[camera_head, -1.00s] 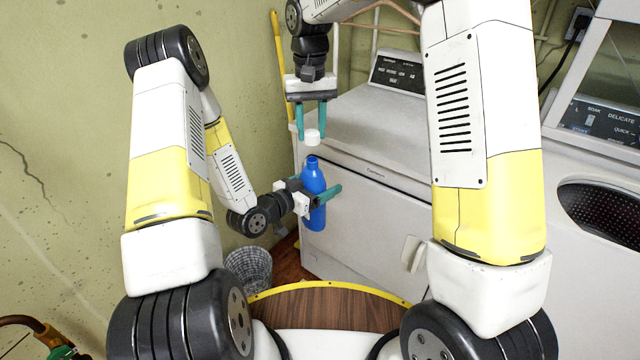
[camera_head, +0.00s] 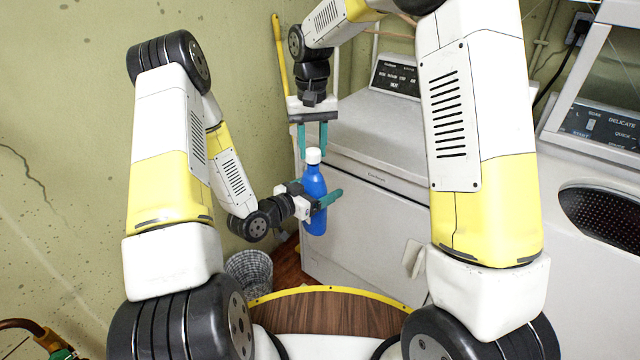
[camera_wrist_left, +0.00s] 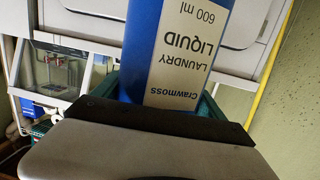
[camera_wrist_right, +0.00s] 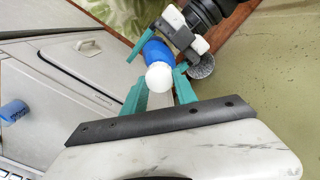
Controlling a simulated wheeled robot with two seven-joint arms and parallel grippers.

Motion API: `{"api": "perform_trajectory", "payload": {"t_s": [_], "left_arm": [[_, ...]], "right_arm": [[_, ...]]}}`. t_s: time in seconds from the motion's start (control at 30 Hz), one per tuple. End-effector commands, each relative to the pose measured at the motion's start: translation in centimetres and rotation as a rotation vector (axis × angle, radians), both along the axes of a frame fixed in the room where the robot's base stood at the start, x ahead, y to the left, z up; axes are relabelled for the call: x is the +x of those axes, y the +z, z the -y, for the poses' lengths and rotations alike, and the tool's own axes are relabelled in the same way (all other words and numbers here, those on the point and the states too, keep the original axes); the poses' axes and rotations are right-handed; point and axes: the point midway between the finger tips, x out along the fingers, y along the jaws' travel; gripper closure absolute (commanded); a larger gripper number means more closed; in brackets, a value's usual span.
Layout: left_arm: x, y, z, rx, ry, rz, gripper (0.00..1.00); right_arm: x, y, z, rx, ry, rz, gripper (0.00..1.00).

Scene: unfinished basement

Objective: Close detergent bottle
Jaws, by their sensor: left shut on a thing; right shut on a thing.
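The blue detergent bottle (camera_head: 314,181) is upright, held at mid-body by my left gripper (camera_head: 319,200), which is shut on it. Its printed laundry liquid label shows close up in the left wrist view (camera_wrist_left: 188,55). The white cap (camera_head: 313,156) is at the top of the bottle's neck, between the teal fingertips of my right gripper (camera_head: 313,152), which points down from above and is shut on it. In the right wrist view the cap (camera_wrist_right: 159,77) lines up with the bottle (camera_wrist_right: 154,52). Whether the cap's thread is engaged cannot be told.
A white dryer (camera_head: 362,215) stands just right of the bottle, with a washing machine (camera_head: 590,255) further right. A wicker basket (camera_head: 250,272) is on the floor below. A yellow handle (camera_head: 280,60) leans near the wall. A blue cup-like object (camera_wrist_right: 14,111) shows in the right wrist view.

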Motion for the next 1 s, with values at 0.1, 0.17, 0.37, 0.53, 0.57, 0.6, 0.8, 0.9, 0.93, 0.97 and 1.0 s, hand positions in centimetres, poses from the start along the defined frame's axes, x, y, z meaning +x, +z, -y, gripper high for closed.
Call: {"api": "perform_trajectory", "payload": {"t_s": [0.1, 0.17, 0.37, 0.53, 0.57, 0.6, 0.8, 0.9, 0.93, 0.97, 1.0], "left_arm": [[0.0, 0.1, 0.0, -0.001, 0.000, 0.002, 0.91], [0.0, 0.1, 0.0, -0.001, 0.000, 0.002, 0.91], [0.0, 0.1, 0.0, -0.001, 0.000, 0.002, 0.91], [0.0, 0.1, 0.0, -0.001, 0.000, 0.002, 0.91], [0.0, 0.1, 0.0, -0.001, 0.000, 0.002, 0.91], [0.0, 0.1, 0.0, -0.001, 0.000, 0.002, 0.91], [0.0, 0.1, 0.0, -0.001, 0.000, 0.002, 0.91], [0.0, 0.1, 0.0, -0.001, 0.000, 0.002, 0.91], [0.0, 0.1, 0.0, -0.001, 0.000, 0.002, 0.91], [0.0, 0.1, 0.0, -0.001, 0.000, 0.002, 0.91], [0.0, 0.1, 0.0, -0.001, 0.000, 0.002, 0.91]], "right_arm": [[0.0, 0.0, 0.0, 0.000, 0.000, 0.000, 1.00], [0.0, 0.0, 0.0, 0.000, 0.000, 0.000, 1.00], [0.0, 0.0, 0.0, 0.000, 0.000, 0.000, 1.00], [0.0, -0.8, 0.0, 0.000, 0.000, -0.001, 1.00], [0.0, -0.9, 0.0, -0.001, 0.000, -0.002, 1.00], [0.0, -1.2, 0.0, -0.001, 0.000, -0.002, 1.00], [0.0, -1.8, 0.0, 0.000, -0.001, 0.000, 1.00], [0.0, -1.8, 0.0, 0.000, -0.001, 0.000, 1.00], [0.0, -1.8, 0.0, 0.000, -0.001, 0.000, 1.00], [0.0, -1.8, 0.0, 0.000, -0.001, 0.000, 1.00], [0.0, -1.8, 0.0, 0.000, -0.001, 0.000, 1.00]]}}
